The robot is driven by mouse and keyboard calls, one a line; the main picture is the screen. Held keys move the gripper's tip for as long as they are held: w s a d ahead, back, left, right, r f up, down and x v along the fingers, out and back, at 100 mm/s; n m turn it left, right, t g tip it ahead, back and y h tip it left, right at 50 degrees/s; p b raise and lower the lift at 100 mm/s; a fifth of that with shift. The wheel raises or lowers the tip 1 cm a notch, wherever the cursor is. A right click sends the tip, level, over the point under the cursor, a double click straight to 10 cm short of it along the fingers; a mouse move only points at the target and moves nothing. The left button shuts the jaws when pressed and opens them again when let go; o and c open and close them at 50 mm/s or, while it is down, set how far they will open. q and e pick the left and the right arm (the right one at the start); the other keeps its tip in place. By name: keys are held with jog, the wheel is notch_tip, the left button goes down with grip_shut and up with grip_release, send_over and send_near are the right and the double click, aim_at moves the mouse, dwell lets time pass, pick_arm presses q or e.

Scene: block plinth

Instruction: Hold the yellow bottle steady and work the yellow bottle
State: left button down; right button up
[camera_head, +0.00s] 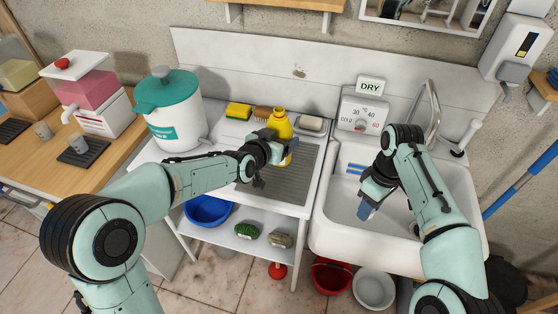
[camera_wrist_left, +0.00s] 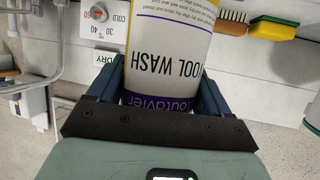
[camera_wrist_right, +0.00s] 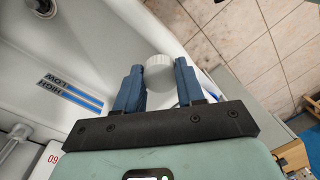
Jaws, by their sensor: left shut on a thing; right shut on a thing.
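The yellow bottle (camera_head: 279,124) stands on the grey ridged drainboard left of the sink. Its label, reading "OOL WASH" in part, fills much of the left wrist view (camera_wrist_left: 168,50). My left gripper (camera_head: 284,151) is shut around the bottle's body, with one finger on each side of the label. My right gripper (camera_head: 365,208) is over the sink basin, apart from the bottle. It is shut on a small white round cap (camera_wrist_right: 158,72), which shows between its fingertips in the right wrist view. The cap is hidden in the head view.
The white sink (camera_head: 458,215) has a tall tap (camera_head: 432,110) behind it. A yellow sponge (camera_head: 238,111), a brush and a soap dish (camera_head: 312,124) lie behind the drainboard. A teal-lidded white container (camera_head: 172,125) stands to the left. The basin around my right gripper looks clear.

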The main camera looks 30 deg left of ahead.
pick_arm(q)
jog(key=shift+f, duration=2.85)
jog(key=shift+f+b, duration=0.2)
jog(key=shift+b, duration=0.15)
grip_release()
